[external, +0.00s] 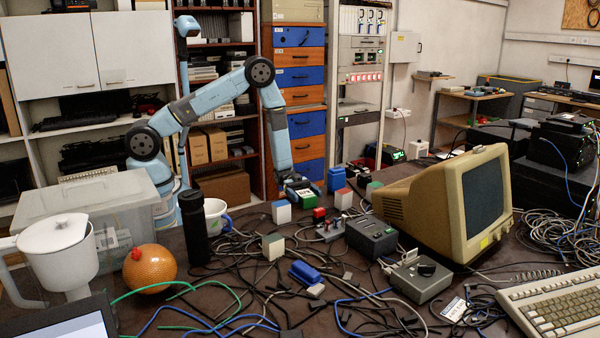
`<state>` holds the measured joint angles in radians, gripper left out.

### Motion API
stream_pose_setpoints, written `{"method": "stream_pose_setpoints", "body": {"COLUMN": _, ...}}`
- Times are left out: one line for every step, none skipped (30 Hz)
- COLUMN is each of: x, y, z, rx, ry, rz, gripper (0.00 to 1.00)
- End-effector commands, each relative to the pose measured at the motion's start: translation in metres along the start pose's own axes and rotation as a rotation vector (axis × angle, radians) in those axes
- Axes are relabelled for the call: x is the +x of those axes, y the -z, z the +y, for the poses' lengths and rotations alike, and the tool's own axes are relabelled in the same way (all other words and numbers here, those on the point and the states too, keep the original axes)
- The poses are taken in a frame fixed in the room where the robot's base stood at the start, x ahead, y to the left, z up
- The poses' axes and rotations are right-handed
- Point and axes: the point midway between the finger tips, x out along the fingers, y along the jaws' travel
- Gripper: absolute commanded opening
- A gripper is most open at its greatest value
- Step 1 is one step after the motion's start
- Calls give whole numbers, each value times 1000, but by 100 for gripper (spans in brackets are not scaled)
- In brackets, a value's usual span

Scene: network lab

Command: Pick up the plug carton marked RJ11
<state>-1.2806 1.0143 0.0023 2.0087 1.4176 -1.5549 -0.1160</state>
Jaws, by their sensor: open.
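Several small cartons stand on the dark table, and I cannot read RJ11 or any marking on them. They include a blue-topped white carton (282,212), a red-topped one (343,199), a green-topped one (273,247) nearer the camera, and another green-topped one (373,191) by the monitor. My arm reaches down from the back left. My gripper (303,197) is open, low over the table, between the blue-topped and red-topped cartons. Its fingertips are small here, and I cannot tell whether they touch anything.
A beige monitor (450,205), grey devices (371,238) and a keyboard (555,305) fill the right. A black cylinder (194,228), white mug (214,217), orange ball (150,268) and white jug (60,250) stand left. Loose cables (240,300) cover the front; little table is clear.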

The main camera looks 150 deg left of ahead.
Motion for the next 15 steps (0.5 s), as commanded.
{"method": "stream_pose_setpoints", "body": {"x": 3, "y": 0, "z": 0, "rx": 0, "ry": 1, "rz": 0, "gripper": 89}}
{"method": "stream_pose_setpoints", "body": {"x": 3, "y": 0, "z": 0, "rx": 0, "ry": 1, "rz": 0, "gripper": 89}}
{"method": "stream_pose_setpoints", "body": {"x": 4, "y": 0, "z": 0, "rx": 0, "ry": 1, "rz": 0, "gripper": 89}}
{"method": "stream_pose_setpoints", "body": {"x": 3, "y": 0, "z": 0, "rx": 0, "ry": 2, "rz": 0, "gripper": 89}}
{"method": "stream_pose_setpoints", "body": {"x": 3, "y": 0, "z": 0, "rx": 0, "ry": 2, "rz": 0, "gripper": 89}}
{"method": "stream_pose_setpoints", "body": {"x": 3, "y": 0, "z": 0, "rx": 0, "ry": 1, "rz": 0, "gripper": 89}}
{"method": "stream_pose_setpoints", "body": {"x": 3, "y": 0, "z": 0, "rx": 0, "ry": 1, "rz": 0, "gripper": 89}}
{"method": "stream_pose_setpoints", "body": {"x": 3, "y": 0, "z": 0, "rx": 0, "ry": 1, "rz": 0, "gripper": 87}}
{"method": "stream_pose_setpoints", "body": {"x": 3, "y": 0, "z": 0, "rx": 0, "ry": 1, "rz": 0, "gripper": 84}}
{"method": "stream_pose_setpoints", "body": {"x": 3, "y": 0, "z": 0, "rx": 0, "ry": 1, "rz": 0, "gripper": 81}}
{"method": "stream_pose_setpoints", "body": {"x": 3, "y": 0, "z": 0, "rx": 0, "ry": 1, "rz": 0, "gripper": 78}}
{"method": "stream_pose_setpoints", "body": {"x": 3, "y": 0, "z": 0, "rx": 0, "ry": 1, "rz": 0, "gripper": 74}}
{"method": "stream_pose_setpoints", "body": {"x": 3, "y": 0, "z": 0, "rx": 0, "ry": 1, "rz": 0, "gripper": 71}}
{"method": "stream_pose_setpoints", "body": {"x": 3, "y": 0, "z": 0, "rx": 0, "ry": 1, "rz": 0, "gripper": 68}}
{"method": "stream_pose_setpoints", "body": {"x": 3, "y": 0, "z": 0, "rx": 0, "ry": 1, "rz": 0, "gripper": 64}}
